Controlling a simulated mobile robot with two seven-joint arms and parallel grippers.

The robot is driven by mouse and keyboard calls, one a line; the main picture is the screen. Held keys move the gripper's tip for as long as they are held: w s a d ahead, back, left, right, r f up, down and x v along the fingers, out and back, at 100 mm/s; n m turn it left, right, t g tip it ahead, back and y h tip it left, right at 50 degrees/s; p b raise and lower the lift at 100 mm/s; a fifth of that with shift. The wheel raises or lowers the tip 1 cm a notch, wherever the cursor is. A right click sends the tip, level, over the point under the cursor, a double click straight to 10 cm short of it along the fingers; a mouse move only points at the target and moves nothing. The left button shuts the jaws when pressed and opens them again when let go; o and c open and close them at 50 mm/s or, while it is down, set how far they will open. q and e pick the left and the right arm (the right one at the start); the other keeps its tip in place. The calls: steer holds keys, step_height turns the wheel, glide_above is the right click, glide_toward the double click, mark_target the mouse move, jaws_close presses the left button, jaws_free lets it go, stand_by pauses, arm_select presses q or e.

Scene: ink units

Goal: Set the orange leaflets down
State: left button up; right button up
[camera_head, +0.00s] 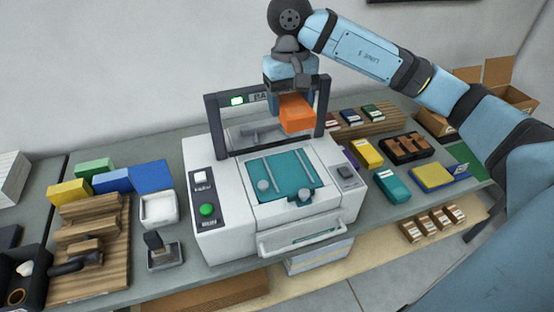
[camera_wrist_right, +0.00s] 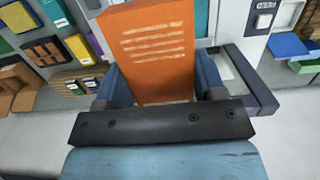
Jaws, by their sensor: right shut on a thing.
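The orange leaflets (camera_head: 297,112) form a block held in my right gripper (camera_head: 292,95), above the rear of the white printing machine (camera_head: 215,160). In the right wrist view the orange leaflets (camera_wrist_right: 158,50) stand between the two blue fingers of my right gripper (camera_wrist_right: 160,85), with pale printed lines facing the camera. The gripper is shut on them, and they are clear of the teal plate (camera_head: 280,178) on the machine. My left gripper is in neither view.
A dark frame (camera_head: 213,125) rises around the machine's rear, close to my right gripper. Yellow (camera_head: 366,153) and teal (camera_head: 391,186) blocks and a dark brown tray (camera_head: 406,148) stand to the right. A wooden rack (camera_head: 95,240) and a white tray (camera_head: 158,208) stand to the left.

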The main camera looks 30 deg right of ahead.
steer(key=p, duration=0.2)
glide_above(289, 173)
step_height(289, 173, down, 14)
steer(key=shift+w+r, duration=0.1)
steer(key=shift+r, duration=0.05)
step_height(289, 173, down, 4)
steer(key=shift+f, duration=0.2)
steer(key=shift+f, duration=0.2)
